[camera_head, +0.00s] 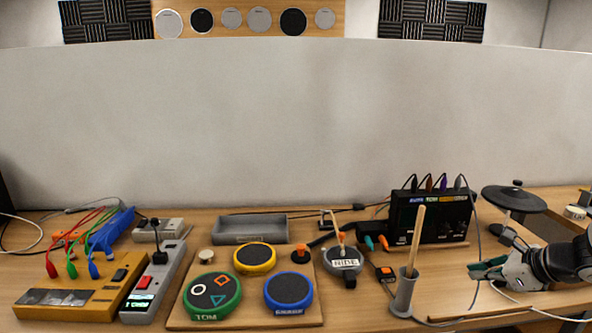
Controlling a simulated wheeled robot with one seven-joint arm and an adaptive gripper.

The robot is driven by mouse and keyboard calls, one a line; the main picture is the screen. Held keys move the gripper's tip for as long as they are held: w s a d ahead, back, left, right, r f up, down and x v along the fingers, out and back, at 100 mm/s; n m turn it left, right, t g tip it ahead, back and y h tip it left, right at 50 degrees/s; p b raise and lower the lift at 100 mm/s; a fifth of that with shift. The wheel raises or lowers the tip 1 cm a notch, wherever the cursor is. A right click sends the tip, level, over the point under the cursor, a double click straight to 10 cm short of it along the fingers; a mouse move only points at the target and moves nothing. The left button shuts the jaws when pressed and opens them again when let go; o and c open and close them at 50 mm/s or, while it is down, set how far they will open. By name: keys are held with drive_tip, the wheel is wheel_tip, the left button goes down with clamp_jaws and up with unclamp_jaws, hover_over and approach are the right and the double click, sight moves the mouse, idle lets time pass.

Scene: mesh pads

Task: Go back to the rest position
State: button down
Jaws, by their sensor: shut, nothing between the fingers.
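My gripper (488,270) is at the right of the head view, over the right part of the wooden table (370,313). Its fingers point left and are shut with nothing seen between them. My dark and white arm comes in from the right edge. The gripper is apart from the grey cup (403,297) with a wooden stick (416,238) to its left. A thin cable hangs close by the fingers, and I cannot tell if it touches them.
A board (175,318) carries green (211,297), yellow (255,258) and blue (288,292) round pads. A black box (431,216) with cables stands behind my gripper. A round black pad (514,198) stands at right.

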drive_tip(key=s+a+r+n+g+y+b, duration=0.1)
drive_tip(key=s+a+r+n+g+b, duration=0.15)
drive_tip(key=s+a+n, duration=0.4)
drive_tip(key=s+a+r+n+g+y+b, duration=0.1)
drive_tip(key=a+r+n, duration=0.25)
drive_tip(key=a, duration=0.65)
drive_tip(key=s+a+r+n+g+y+b, duration=0.1)
drive_tip(key=s+a+r+n+g+b, duration=0.15)
drive_tip(key=a+n, duration=0.4)
drive_tip(key=s+a+f+n+g+h+b, duration=0.1)
drive_tip(key=s+f+n+h+b, duration=0.3)
drive_tip(key=s, duration=0.6)
drive_tip(key=s+a+f+n+h, duration=0.1)
drive_tip(key=s+n+h, duration=0.1)
drive_tip(key=s+n, duration=0.65)
wheel_tip(320, 180, up, 16)
drive_tip(key=s+m+t+p, duration=0.1)
drive_tip(key=s+t+p, duration=0.1)
drive_tip(key=p, duration=1.3)
drive_tip(key=shift+d, duration=0.35)
